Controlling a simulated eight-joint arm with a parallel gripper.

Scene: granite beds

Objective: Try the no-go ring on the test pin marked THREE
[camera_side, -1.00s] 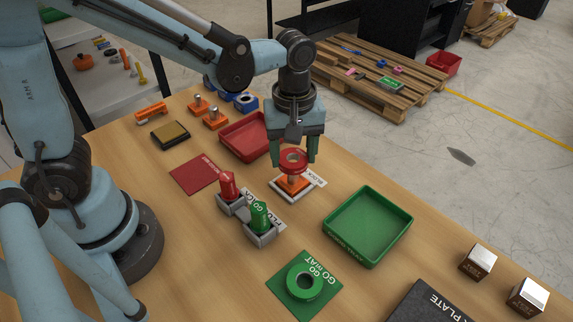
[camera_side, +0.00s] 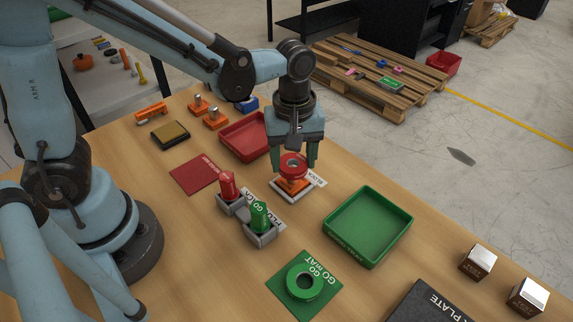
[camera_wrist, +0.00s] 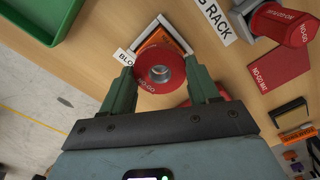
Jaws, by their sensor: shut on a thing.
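The red no-go ring (camera_side: 293,162) is between the fingers of my gripper (camera_side: 292,157), which is shut on it. The ring is level, right above an orange block (camera_side: 287,187) on the light base marked BLOCK. In the wrist view, the ring (camera_wrist: 148,84) reads NO-GO, and a grey pin top shows inside its hole. The orange block (camera_wrist: 176,38) is partly hidden under the ring there. Its marking is too small to read. I cannot tell how far the ring is down on the pin.
A red tray (camera_side: 240,148), a red mat (camera_side: 193,174) and a rack with red and green plug gauges (camera_side: 259,216) stand nearby. A green tray (camera_side: 340,240) is to the right. A green GO ring (camera_side: 305,268) lies on its mat. Other orange pin blocks (camera_side: 214,121) stand behind.

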